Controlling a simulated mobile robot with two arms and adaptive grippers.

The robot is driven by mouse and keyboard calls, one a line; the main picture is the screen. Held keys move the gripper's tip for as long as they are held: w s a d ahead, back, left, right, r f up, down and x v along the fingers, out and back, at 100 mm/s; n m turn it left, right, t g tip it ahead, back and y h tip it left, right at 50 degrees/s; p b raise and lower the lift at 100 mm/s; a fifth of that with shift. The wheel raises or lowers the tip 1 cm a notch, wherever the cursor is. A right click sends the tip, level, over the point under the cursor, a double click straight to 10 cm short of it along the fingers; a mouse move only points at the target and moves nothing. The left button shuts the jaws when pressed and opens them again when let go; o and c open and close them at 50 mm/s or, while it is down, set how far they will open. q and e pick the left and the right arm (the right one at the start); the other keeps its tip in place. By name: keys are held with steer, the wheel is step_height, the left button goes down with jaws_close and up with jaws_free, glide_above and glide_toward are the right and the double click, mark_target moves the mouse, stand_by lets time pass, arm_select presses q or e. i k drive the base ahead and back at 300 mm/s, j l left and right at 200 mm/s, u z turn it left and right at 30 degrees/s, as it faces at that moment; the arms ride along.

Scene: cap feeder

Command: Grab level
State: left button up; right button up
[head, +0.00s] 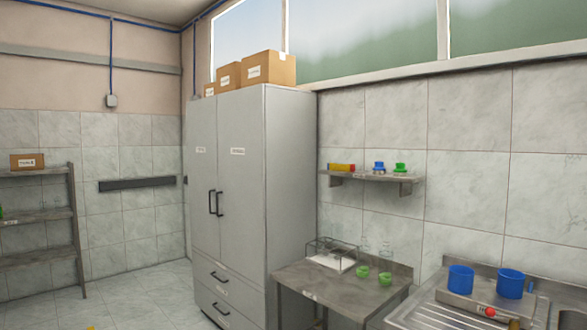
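Neither of my grippers shows in the head view.
A blue item (378,168) and a green item (400,169) stand beside the block. Below is a table (345,292) with a clear case, glassware and green cups. A sink counter (430,315) holding blue cups is at right, a tall grey cabinet (285,190) at left. Floor is open further left.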

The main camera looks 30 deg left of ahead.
mark_target(333, 166)
steer(key=i+j+u, duration=0.75)
steer(key=i+u, duration=0.35)
steer(key=i, duration=0.1)
